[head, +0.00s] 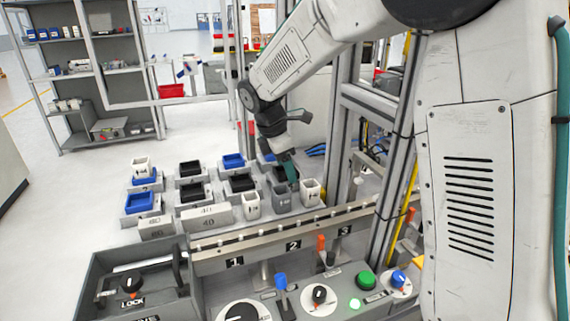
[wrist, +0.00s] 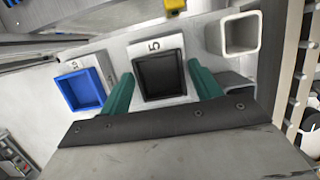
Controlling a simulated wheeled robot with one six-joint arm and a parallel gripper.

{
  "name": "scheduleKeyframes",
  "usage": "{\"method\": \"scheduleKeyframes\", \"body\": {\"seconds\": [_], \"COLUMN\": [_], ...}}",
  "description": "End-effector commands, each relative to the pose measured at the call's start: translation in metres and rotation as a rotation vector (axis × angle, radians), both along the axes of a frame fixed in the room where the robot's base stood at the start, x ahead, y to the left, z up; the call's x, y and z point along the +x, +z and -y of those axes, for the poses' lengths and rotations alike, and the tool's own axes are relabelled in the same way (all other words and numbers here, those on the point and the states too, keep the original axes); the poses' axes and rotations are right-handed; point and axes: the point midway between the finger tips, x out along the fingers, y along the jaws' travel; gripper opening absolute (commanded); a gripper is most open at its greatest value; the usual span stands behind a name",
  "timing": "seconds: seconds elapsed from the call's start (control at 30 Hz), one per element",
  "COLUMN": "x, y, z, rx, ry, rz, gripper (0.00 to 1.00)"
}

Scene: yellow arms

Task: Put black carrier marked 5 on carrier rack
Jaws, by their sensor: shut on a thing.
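The black carrier (wrist: 160,75) is a square, open-topped box next to a white plate marked 5 in the wrist view. The teal fingers of my gripper (wrist: 162,90) are shut on it, one on each side. In the head view my gripper (head: 289,168) points down among the rows of carriers at the right, and mostly hides what it holds. I cannot tell whether the black carrier is raised off its seat. A rail with places marked 1, 2 and 3 (head: 290,235) runs in front; I cannot tell whether it is the carrier rack.
A blue carrier (wrist: 82,90) sits left of the held one, and a white square cup (wrist: 241,34) stands to its right. Blue and black carriers (head: 190,192) fill the rows at left. Grey uprights (head: 345,140) stand close right of my gripper. A control panel (head: 320,297) lies in front.

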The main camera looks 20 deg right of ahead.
Motion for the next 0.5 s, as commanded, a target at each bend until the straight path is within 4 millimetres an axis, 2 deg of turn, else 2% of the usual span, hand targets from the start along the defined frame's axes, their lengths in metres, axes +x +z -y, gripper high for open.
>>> {"method": "scheduleKeyframes", "body": {"seconds": [0.37,0.4,0.47,0.5], "x": [0.0002,0.0001,0.0001,0.0001], "y": [-0.0025,-0.0025,-0.0026,-0.0026], "z": [0.0,0.0,0.0,0.0], "rx": [0.0,0.0,0.0,0.0], "ry": [0.0,0.0,0.0,0.0], "rz": [0.001,0.001,0.001,0.001], "gripper": [0.31,0.74,0.89,0.89]}}
